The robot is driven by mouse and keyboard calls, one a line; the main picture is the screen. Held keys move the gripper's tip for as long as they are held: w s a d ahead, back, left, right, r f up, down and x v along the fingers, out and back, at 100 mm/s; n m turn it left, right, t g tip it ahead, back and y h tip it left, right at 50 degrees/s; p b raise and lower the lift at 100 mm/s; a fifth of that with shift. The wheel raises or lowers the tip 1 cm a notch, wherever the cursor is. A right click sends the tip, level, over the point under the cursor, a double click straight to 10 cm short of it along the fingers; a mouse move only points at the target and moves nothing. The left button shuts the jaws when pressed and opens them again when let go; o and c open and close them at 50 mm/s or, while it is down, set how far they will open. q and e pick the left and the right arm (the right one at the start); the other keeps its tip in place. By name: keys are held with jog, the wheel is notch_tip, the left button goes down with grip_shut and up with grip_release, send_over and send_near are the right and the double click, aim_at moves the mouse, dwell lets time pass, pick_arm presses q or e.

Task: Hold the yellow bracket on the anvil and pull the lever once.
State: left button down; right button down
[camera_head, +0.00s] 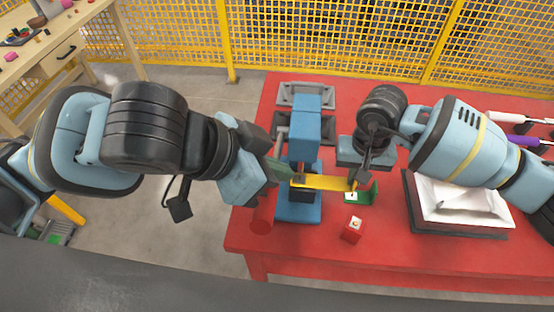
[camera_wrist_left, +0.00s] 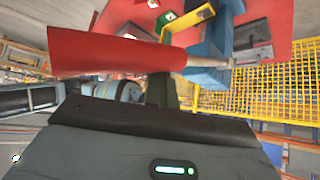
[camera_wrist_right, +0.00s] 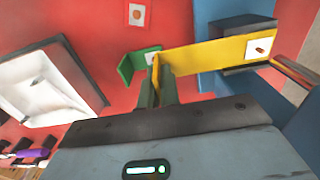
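The yellow bracket (camera_head: 325,183) lies across the front of the blue press (camera_head: 305,130). In the right wrist view the bracket's (camera_wrist_right: 205,55) far end, with a white patch and a small round pin, lies over a dark block, the anvil (camera_wrist_right: 235,27). My right gripper (camera_head: 353,182) is shut on the bracket's upturned near end; its fingers also show in the right wrist view (camera_wrist_right: 156,75). The lever has a red grip (camera_wrist_left: 110,50) and a thin grey rod running to the press. My left gripper (camera_head: 284,174) has its fingers close together, against or just behind the grip, which hides their tips.
A green angle piece (camera_head: 372,193) stands beside the bracket's held end. A white tray (camera_head: 425,215) lies to the right on the red table (camera_head: 300,245). Yellow mesh fencing (camera_head: 330,40) stands behind.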

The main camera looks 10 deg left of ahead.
pick_arm(q)
jog(key=shift+f, duration=1.15)
jog(key=shift+w+f, duration=0.1)
jog(key=shift+f, duration=1.8)
